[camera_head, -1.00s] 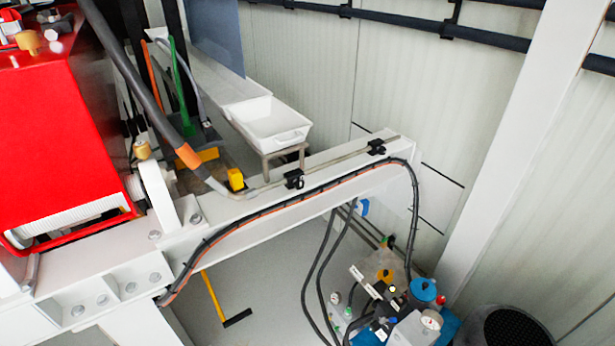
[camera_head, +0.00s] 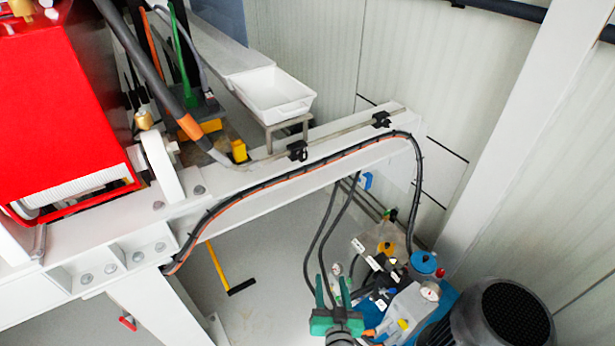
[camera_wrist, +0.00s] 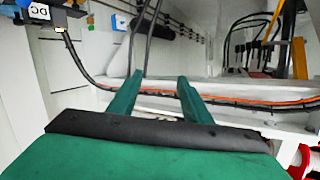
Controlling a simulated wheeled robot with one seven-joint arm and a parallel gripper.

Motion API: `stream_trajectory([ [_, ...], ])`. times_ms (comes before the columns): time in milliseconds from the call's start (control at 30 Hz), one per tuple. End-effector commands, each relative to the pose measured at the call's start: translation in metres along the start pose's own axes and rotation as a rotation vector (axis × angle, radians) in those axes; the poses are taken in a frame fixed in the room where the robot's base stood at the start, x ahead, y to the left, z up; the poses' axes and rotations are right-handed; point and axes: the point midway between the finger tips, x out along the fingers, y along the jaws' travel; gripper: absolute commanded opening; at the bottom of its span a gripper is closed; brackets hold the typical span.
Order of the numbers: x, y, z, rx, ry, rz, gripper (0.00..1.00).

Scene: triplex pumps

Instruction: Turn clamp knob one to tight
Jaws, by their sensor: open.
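No label marks clamp knob one, and I cannot tell which part it is. Small knobs and fittings crowd the hydraulic unit (camera_head: 405,300) at the lower right of the head view, including a blue cap (camera_head: 423,262) and a yellow knob (camera_head: 386,248). My green gripper (camera_head: 331,283) is at the bottom centre of the head view, left of that unit as seen. Its two fingers are apart with nothing between them. In the wrist view my gripper (camera_wrist: 161,80) points at a white beam and hanging hoses. A box marked "DC" (camera_wrist: 42,14) shows at the upper left there.
A white beam (camera_head: 345,135) with black clamps (camera_head: 297,151) and a cable runs across the head view. A dark motor (camera_head: 500,318) is at the lower right. Black hoses (camera_head: 322,240) hang near my gripper. A red machine is left.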

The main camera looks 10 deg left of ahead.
Motion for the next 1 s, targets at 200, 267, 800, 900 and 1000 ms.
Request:
stream_trajectory([
  [200, 0.065, -0.009, -0.075, -0.048, 0.046, -0.158, 0.45],
  [267, 0.078, -0.014, -0.098, -0.067, 0.059, -0.206, 0.45],
  [800, 0.121, -0.055, -0.258, -0.258, 0.176, -0.529, 0.45],
  [900, 0.124, -0.060, -0.262, -0.265, 0.178, -0.544, 0.45],
  [1000, 0.131, -0.065, -0.264, -0.266, 0.180, -0.545, 0.45],
])
